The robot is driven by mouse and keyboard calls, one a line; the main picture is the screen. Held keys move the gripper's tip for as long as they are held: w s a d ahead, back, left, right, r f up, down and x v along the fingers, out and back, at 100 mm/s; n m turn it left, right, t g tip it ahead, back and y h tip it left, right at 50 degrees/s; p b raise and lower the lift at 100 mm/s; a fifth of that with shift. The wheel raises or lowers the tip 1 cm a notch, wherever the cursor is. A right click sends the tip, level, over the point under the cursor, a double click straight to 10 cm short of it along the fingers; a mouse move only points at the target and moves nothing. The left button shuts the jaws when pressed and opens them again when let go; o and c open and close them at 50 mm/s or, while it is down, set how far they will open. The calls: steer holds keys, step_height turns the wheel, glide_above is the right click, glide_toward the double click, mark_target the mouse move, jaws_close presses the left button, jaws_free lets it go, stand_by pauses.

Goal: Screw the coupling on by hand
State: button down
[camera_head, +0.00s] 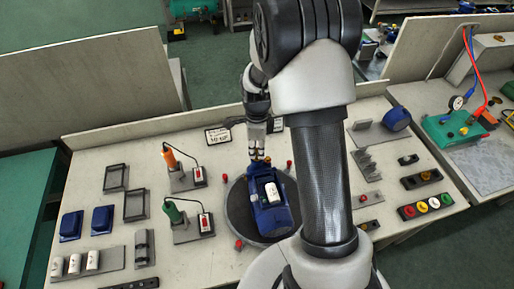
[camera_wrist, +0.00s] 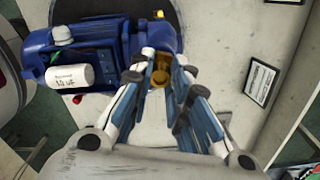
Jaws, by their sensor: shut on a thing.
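A blue motor-pump unit (camera_head: 271,212) lies on a dark round plate (camera_head: 235,213) in the middle of the bench. It also fills the upper left of the wrist view (camera_wrist: 100,50). My gripper (camera_head: 258,157) is at the pump's far end, pointing down. In the wrist view my gripper (camera_wrist: 166,76) is shut on a small brass-coloured coupling (camera_wrist: 160,76), right beside the blue housing. The fingers partly hide the coupling, and I cannot tell whether it is seated on a thread. A white labelled cylinder (camera_wrist: 69,77) sits on the pump.
Several red knobs stand around the plate. A framed sign (camera_wrist: 260,81) lies near my gripper. At right is a panel of coloured buttons (camera_head: 426,206).

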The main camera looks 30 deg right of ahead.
steer(key=shift+f, duration=0.1)
steer(key=m, duration=0.3)
steer(key=c, duration=1.6)
jaws_free()
steer(key=shift+n, duration=1.5)
steer(key=shift+n, duration=1.8)
